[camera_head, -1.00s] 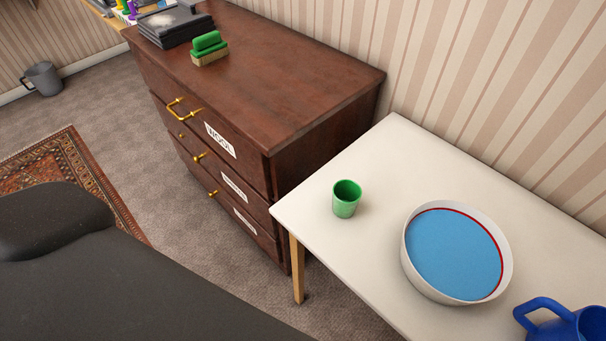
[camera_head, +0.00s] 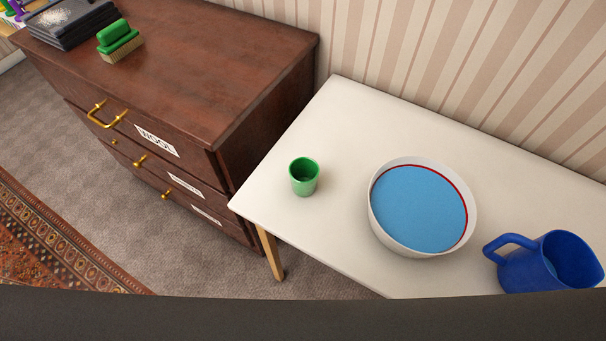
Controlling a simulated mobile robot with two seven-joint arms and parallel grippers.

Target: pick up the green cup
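The green cup (camera_head: 304,178) stands upright on the white table (camera_head: 277,205), near its left end. Its open top faces up, and its inside looks dark, with the bottom hard to make out. Neither of my grippers is in view, so I cannot see where they are relative to the cup.
A white basin (camera_head: 398,243) with blue inside stands right of the cup. A blue jug (camera_head: 525,268) stands farther right. A dark wooden chest of drawers (camera_head: 220,80) adjoins the table's left, carrying a green-backed brush (camera_head: 118,40) and a dark stack (camera_head: 72,25). A patterned rug (camera_head: 50,245) lies left.

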